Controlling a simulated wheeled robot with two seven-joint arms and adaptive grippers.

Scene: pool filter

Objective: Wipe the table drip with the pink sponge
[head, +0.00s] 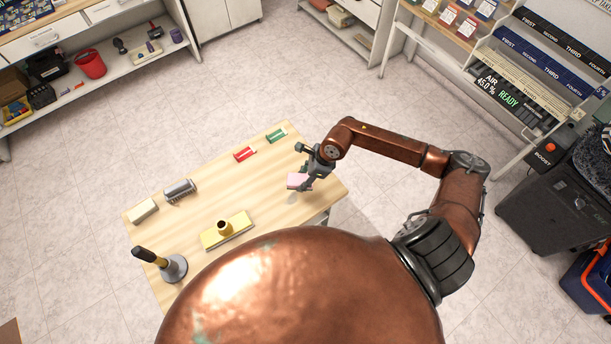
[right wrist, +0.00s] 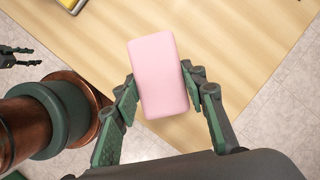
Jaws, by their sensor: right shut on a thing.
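The pink sponge (head: 297,181) is between the fingers of my right gripper (head: 309,176), above the right end of the wooden table (head: 225,180). In the right wrist view the sponge (right wrist: 158,75) is upright between the two green-and-dark fingers (right wrist: 160,95), which touch its sides. A faint pale mark (head: 292,198) shows on the table just below the sponge; I cannot tell for sure that it is the drip. My left gripper (right wrist: 18,57) shows only at the left edge of the right wrist view, fingers apart and empty. It is hidden in the head view.
A yellow block with a round neck (head: 227,230), a grey ribbed part (head: 180,190), a cream block (head: 143,211) and a black-handled tool (head: 172,267) stand farther left. The table's right edge is close.

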